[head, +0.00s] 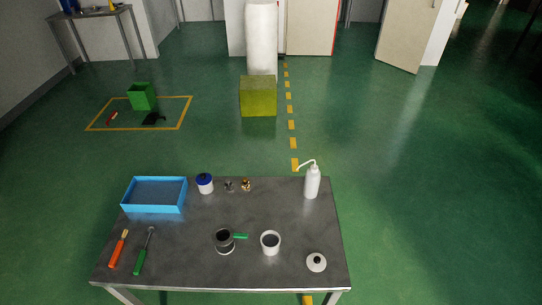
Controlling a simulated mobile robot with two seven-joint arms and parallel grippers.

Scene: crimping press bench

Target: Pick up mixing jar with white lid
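A white round lid (316,263) with a dark knob lies on the bench near the front right corner. An open white jar (270,243) with a dark inside stands upright to its left, apart from it. I cannot tell for sure whether these two belong together as the mixing jar. A white jar with a blue lid (205,184) stands at the back, right of the blue tray. I see no jar with a white lid on it. Neither of my grippers shows in the head view.
The grey bench (190,240) also holds a blue tray (154,195), a white wash bottle (312,181), a dark open pot (225,242) beside a small green piece, an orange-handled brush (118,249), a green-handled tool (144,252) and two small metal parts. The bench's right middle is clear.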

